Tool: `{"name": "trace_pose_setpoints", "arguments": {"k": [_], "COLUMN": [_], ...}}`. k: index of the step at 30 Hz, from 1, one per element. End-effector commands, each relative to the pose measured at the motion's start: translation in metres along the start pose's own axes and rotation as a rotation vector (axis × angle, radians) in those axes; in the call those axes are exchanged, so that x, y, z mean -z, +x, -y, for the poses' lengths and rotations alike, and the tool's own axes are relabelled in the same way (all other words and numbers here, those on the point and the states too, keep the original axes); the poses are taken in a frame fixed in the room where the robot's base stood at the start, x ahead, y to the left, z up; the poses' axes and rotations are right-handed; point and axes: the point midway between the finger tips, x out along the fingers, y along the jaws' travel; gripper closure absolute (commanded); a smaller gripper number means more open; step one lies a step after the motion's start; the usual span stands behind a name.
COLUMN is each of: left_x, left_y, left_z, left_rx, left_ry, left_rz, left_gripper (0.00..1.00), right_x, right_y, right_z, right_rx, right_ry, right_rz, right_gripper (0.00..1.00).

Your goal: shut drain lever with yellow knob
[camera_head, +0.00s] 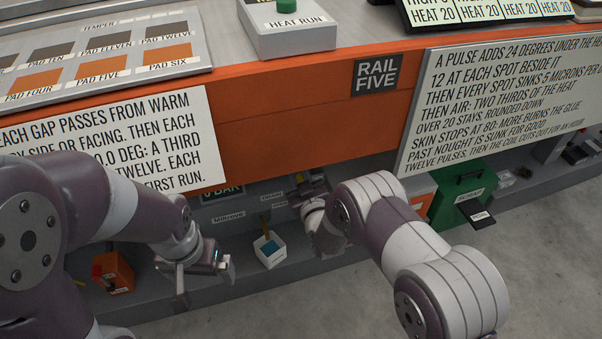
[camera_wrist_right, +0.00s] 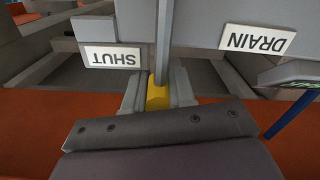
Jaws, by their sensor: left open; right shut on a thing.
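The drain lever (camera_wrist_right: 163,40) shows in the right wrist view as a grey bar ending in a yellow knob (camera_wrist_right: 157,97). My right gripper (camera_wrist_right: 158,88) is shut on the yellow knob, with one finger on each side. The SHUT label (camera_wrist_right: 112,57) and DRAIN label (camera_wrist_right: 257,39) appear upside down, and the lever lies between them, closer to SHUT. In the head view my right gripper (camera_head: 308,190) is under the orange bench front and mostly hides the lever. My left gripper (camera_head: 205,271) is open and empty, low at the left, away from the lever.
The orange bench front (camera_head: 300,120) overhangs the right gripper. An orange box (camera_head: 113,272) is at the left. A green box (camera_head: 447,208) stands right of my right arm.

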Motion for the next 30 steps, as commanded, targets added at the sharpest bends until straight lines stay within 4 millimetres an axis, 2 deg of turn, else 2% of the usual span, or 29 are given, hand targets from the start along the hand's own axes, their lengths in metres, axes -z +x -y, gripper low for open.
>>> {"name": "trace_pose_setpoints", "arguments": {"k": [3,4,6,14,17,20,24,30], "left_x": [0.000,0.000,0.000,0.000,0.001,0.003,0.005,0.007], "left_y": [0.001,0.001,0.001,0.000,-0.008,-0.023,-0.042,-0.056], "left_z": [0.000,0.000,0.000,0.000,0.000,0.000,0.000,0.000], "left_rx": [0.000,0.000,0.000,0.000,0.000,0.000,0.000,0.000], "left_ry": [0.000,0.000,0.000,0.000,0.000,0.000,0.000,0.000], "left_rz": [0.001,0.001,0.001,0.001,0.001,0.000,0.000,0.000], "left_gripper": [0.00,0.00,0.00,0.00,0.00,0.00,0.00,0.00], "right_x": [0.000,0.000,-0.001,0.000,0.002,0.006,0.006,0.002], "right_y": [0.000,0.000,0.000,-0.001,-0.010,-0.032,-0.072,-0.115], "right_z": [0.002,0.002,0.002,0.001,0.001,0.000,0.000,0.001], "right_rx": [0.005,0.005,0.005,0.003,0.004,0.005,0.006,0.005], "right_ry": [0.000,0.000,0.000,0.000,0.000,0.000,0.000,0.000], "right_rz": [-0.001,-0.001,0.000,0.000,0.002,0.005,0.005,0.003], "right_gripper": [1.00,0.66,0.50,0.50,0.50,0.50,0.50,0.50]}}
